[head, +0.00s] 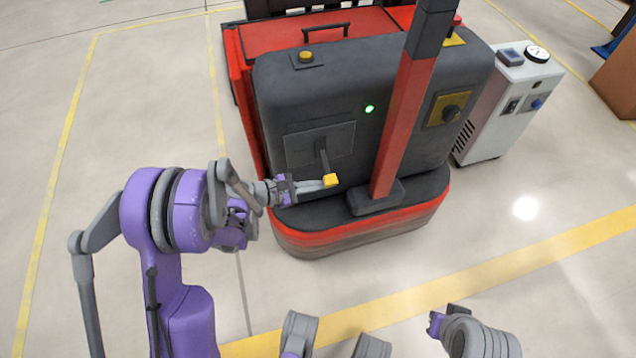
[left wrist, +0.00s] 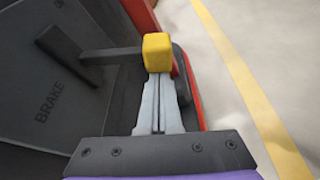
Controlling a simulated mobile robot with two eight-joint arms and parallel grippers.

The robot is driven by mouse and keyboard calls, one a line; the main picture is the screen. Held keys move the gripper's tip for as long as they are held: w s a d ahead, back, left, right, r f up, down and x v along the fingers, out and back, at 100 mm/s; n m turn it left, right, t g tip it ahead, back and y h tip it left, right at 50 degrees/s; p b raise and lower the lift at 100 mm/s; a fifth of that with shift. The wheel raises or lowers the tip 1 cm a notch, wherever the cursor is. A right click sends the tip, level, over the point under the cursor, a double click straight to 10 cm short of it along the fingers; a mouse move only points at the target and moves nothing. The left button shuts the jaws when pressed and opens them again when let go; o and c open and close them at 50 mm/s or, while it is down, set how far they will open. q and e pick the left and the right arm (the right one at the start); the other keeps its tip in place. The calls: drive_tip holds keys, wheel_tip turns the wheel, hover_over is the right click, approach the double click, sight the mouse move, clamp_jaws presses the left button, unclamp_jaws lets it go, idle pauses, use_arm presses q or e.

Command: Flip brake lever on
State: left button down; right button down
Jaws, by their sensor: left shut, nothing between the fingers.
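The brake lever (head: 323,160) is a dark arm with a yellow block end (head: 330,180), sticking out of a grey plate (head: 305,146) on the front of a red and black truck. In the left wrist view the plate is marked BRAKE (left wrist: 48,102), and the yellow end (left wrist: 158,52) is right at my fingertips. My left gripper (head: 325,182) is shut, with nothing between its fingers (left wrist: 158,110). Its tips meet or nearly meet the yellow end; exact contact is unclear. A purple and grey part of my right arm shows at the lower right; its fingers cannot be made out.
A green light (head: 369,109) is lit on the truck (head: 290,85). A red post (head: 402,115) rises right of the lever. A yellow-plated knob (head: 450,110) is farther right. A grey cabinet with a gauge (head: 512,100) stands beside the truck. The floor in front is clear.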

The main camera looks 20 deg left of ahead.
sight(335, 180)
use_arm(q)
drive_tip(key=r, duration=0.1)
drive_tip(key=n, duration=0.1)
drive_tip(key=s+r+n+g+p, duration=0.1)
drive_tip(key=shift+d+r+h, duration=0.3)
wheel_tip(335, 180, up, 2)
drive_tip(key=shift+s+d+r+n+g+h, duration=0.15)
drive_tip(key=shift+n+g+h, duration=0.3)
drive_tip(key=shift+n, duration=0.55)
drive_tip(key=shift+w+a+r+n+g+h+p, duration=0.15)
drive_tip(key=shift+r+n+g+h+p, duration=0.15)
drive_tip(key=shift+r+n, duration=0.6)
drive_tip(key=shift+w+a+r+n+g+h+p, duration=0.15)
drive_tip(key=shift+r+n+g+p, duration=0.3)
drive_tip(key=shift+r, duration=0.75)
use_arm(e)
drive_tip(key=shift+s+r, duration=0.2)
drive_tip(key=shift+r, duration=1.25)
use_arm(q)
drive_tip(key=shift+r, duration=0.2)
